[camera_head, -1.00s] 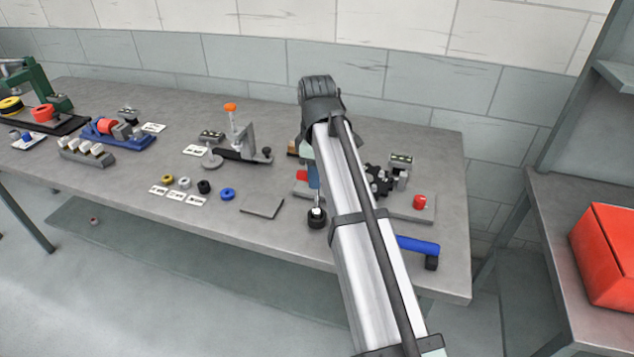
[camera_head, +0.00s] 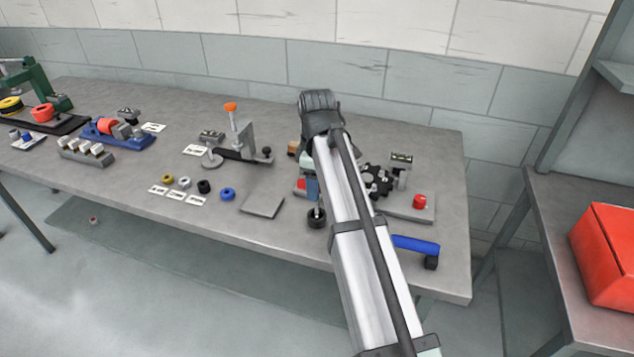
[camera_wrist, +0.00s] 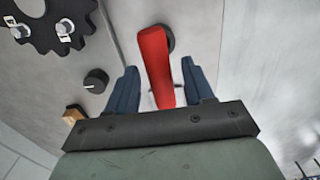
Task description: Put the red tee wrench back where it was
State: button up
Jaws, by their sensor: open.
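The red tee wrench (camera_wrist: 155,62) shows in the wrist view as a red bar lying between my gripper's (camera_wrist: 161,88) two blue fingers. The fingers are open, with a gap on each side of the bar. The bar's far end is by a dark round spot on the grey surface. In the head view a small red part (camera_head: 300,184), seemingly the same wrench, shows beside my gripper (camera_head: 312,188), just left of my arm. My arm hides much of this area, and I cannot tell how the wrench is seated.
A grey plate (camera_head: 408,211) with a red knob (camera_head: 419,201) and a black toothed wheel (camera_head: 377,180) lies to the right. A blue-handled tool (camera_head: 415,244) and a black round piece (camera_head: 316,218) are near the front edge. A flat grey pad (camera_head: 263,205) lies left.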

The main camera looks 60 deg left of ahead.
notch_tip(320, 180, up, 12)
jog(key=shift+r, duration=0.15)
dwell(0.6)
dwell(0.5)
